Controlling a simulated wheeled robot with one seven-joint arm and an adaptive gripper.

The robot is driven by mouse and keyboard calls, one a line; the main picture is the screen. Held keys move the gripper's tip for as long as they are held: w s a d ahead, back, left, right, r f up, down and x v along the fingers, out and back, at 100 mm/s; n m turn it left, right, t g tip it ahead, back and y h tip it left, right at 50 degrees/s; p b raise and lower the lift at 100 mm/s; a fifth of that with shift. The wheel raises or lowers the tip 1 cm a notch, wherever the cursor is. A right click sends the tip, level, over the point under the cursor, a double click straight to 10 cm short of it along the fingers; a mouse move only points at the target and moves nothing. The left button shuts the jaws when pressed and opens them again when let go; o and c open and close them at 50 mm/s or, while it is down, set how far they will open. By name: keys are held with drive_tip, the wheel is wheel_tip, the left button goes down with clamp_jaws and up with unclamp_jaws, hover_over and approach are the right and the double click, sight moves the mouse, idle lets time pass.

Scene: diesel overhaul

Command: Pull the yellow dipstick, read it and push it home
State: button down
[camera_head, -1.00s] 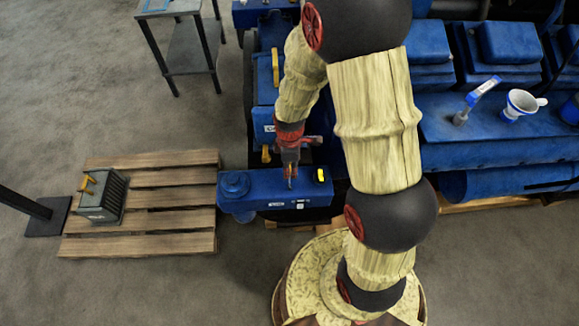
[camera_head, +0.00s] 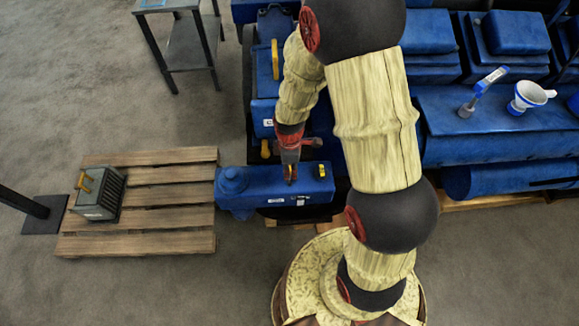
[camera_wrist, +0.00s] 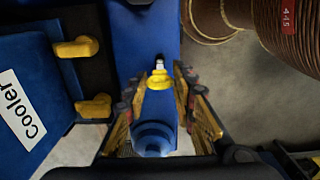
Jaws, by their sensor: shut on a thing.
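My gripper (camera_head: 290,180) is over the blue box (camera_head: 258,192) at the front of the blue machine. In the wrist view my gripper (camera_wrist: 161,85) has its fingers on either side of the yellow dipstick (camera_wrist: 160,80), a small collared piece, and is shut on it. In the head view my fingers mostly hide the dipstick. I cannot tell how far its rod is in the box, and no reading shows. A yellow piece on a dark patch (camera_head: 322,170) is at the box's right end.
A round blue cap (camera_head: 232,179) is on the box's left end. The Cooler box (camera_wrist: 20,105) has yellow handles beside it. A wooden pallet (camera_head: 180,243) carries a grey ribbed part (camera_head: 100,197). A white funnel (camera_head: 528,95) stands on blue machinery at right. Floor is clear at lower left.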

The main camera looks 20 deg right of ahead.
sight(290, 181)
wheel_tip(290, 181, down, 6)
drive_tip(key=b, duration=0.4)
drive_tip(key=shift+f, duration=0.15)
drive_tip(key=shift+s, duration=0.1)
drive_tip(key=shift+f, duration=0.1)
drive_tip(key=c, duration=1.9)
unclamp_jaws()
drive_tip(key=o, duration=0.3)
drive_tip(key=shift+o, duration=0.7)
drive_tip(key=shift+w+r, duration=0.2)
drive_tip(key=shift+r, duration=0.4)
wheel_tip(290, 181, up, 11)
drive_tip(key=shift+f, duration=0.1)
